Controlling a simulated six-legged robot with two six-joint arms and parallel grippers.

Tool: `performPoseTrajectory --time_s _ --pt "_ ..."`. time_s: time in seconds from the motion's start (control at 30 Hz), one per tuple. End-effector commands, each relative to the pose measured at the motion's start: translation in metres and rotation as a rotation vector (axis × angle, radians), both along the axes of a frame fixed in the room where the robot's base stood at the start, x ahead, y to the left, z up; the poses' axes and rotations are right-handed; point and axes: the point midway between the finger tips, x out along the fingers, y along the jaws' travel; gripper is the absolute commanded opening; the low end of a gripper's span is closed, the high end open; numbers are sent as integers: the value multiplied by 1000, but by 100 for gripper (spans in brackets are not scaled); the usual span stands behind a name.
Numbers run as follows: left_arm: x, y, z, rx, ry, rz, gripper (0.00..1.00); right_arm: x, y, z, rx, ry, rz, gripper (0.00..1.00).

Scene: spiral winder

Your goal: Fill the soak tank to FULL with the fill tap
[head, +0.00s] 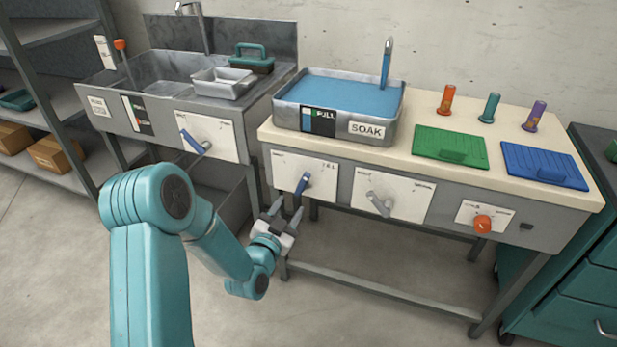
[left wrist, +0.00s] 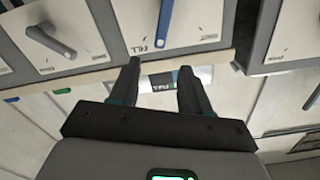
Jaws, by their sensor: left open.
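The soak tank (head: 290,113) is a grey metal basin on the bench, holding blue water close to its rim. Its front has a gauge plate (head: 318,121) marked FULL and a SOAK label (head: 367,130). A spout (head: 388,48) stands at the tank's back right, with a blue streak below it reaching the water. The fill tap's blue lever (head: 301,186) is on a white panel under the tank; it also shows in the left wrist view (left wrist: 165,22), beside the word FILL. My left gripper (head: 287,209) is open and empty, just below the lever. My right gripper is out of view.
A grey lever (head: 379,203) and an orange knob (head: 483,224) are further right on the bench front. Another sink (head: 150,75) with its own blue lever (head: 195,141) stands left. Green (head: 440,143) and blue (head: 530,160) boards lie on the bench.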

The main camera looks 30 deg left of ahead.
Motion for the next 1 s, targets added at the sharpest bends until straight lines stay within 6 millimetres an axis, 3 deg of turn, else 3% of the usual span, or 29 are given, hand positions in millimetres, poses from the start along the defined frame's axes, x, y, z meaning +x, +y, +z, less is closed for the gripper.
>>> performPoseTrajectory --time_s 0.3,0.5,0.7,1.0 --pt "76 17 0 2 -4 -1 47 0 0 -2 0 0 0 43" --pt "112 24 0 -1 -2 -1 47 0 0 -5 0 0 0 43" --pt "127 26 0 -1 -2 -1 47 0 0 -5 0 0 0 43" --pt "129 27 0 -1 -1 0 44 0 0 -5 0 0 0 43"
